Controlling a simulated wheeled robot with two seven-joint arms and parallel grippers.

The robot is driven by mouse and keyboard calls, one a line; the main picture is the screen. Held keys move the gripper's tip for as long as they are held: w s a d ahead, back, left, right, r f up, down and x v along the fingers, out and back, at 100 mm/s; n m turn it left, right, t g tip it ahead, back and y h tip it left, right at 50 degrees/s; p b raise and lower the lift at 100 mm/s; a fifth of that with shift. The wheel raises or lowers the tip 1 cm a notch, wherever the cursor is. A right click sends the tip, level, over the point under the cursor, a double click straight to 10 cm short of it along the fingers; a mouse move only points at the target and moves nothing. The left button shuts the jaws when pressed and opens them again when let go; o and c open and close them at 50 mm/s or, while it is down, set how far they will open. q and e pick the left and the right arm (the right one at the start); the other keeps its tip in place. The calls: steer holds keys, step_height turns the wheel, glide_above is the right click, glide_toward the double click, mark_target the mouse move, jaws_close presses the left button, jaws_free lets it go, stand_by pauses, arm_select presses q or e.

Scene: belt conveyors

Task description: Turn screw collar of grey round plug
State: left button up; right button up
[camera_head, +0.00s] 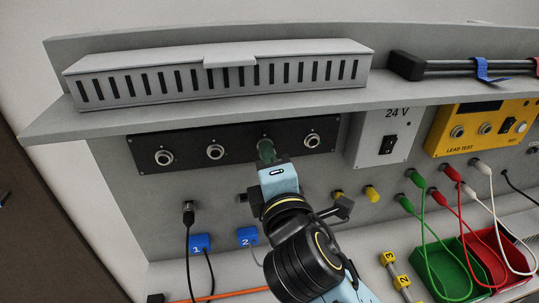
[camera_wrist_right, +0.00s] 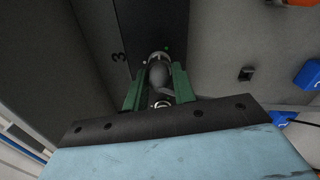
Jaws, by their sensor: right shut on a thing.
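My right gripper (camera_head: 266,152) reaches up to the black socket panel (camera_head: 180,146), at the position of its third socket from the left. In the right wrist view its two green fingers stand on either side of the grey round plug (camera_wrist_right: 158,76) and are shut on it. The plug points at a metal socket ring in the dark panel, beside a printed 3; I cannot tell how fully it is seated. The fingers and wrist hide most of the plug in the head view. My left gripper is not in view.
Open sockets (camera_head: 215,152) flank the gripper on the panel. A slotted grey cover (camera_head: 220,78) lies on the shelf above. A 24 V box (camera_head: 383,138) and a yellow lead tester (camera_head: 487,130) are at right. Hanging leads and green (camera_head: 437,268) and red bins are lower right.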

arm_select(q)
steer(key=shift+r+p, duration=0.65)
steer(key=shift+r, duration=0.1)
arm_select(e)
steer(key=m, duration=0.5)
steer(key=shift+m, duration=0.4)
steer(key=o, duration=1)
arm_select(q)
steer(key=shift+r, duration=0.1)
arm_select(e)
steer(key=shift+s, duration=0.1)
